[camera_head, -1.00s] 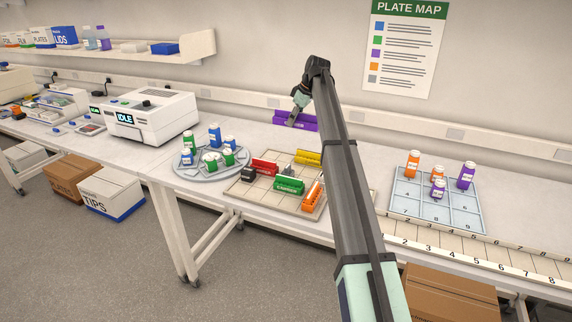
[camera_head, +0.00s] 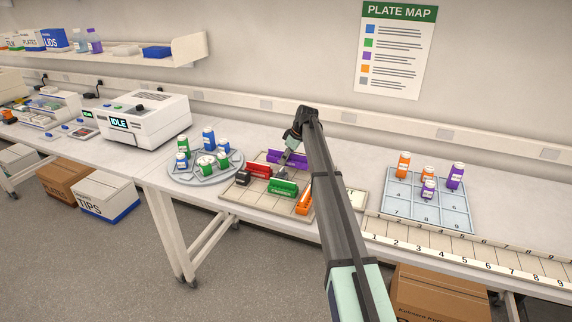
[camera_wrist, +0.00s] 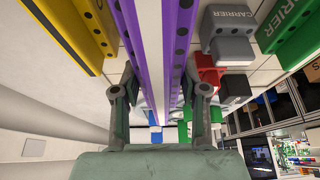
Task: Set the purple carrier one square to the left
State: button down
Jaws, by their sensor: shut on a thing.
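The purple carrier (camera_head: 288,156) is at the back of the tan gridded board (camera_head: 237,194), with my gripper (camera_head: 284,154) above it. In the wrist view the long purple carrier (camera_wrist: 181,35) runs between the two fingers of my gripper (camera_wrist: 161,95), which are shut on it. I cannot tell whether it touches the board or hangs just above it. A yellow carrier (camera_wrist: 62,28) lies beside it in the wrist view; the head view hides it.
On the board are a red carrier (camera_head: 259,171), a dark grey carrier (camera_head: 243,177), a green carrier (camera_head: 283,188) and an orange carrier (camera_head: 304,201). A round rack (camera_head: 178,176) with vials stands left; a blue vial tray (camera_head: 399,206) stands right.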

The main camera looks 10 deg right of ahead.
aim_at(286, 164)
jog(key=shift+f+p, duration=0.45)
jog(key=shift+f, duration=1.35)
jog(key=shift+f, duration=0.1)
jog(key=shift+f, duration=0.1)
jog(key=c, duration=0.9)
grip_release()
jog(key=b+v, duration=0.3)
jog(key=v, duration=0.9)
jog(key=shift+r, duration=0.25)
jog(key=shift+a, duration=0.1)
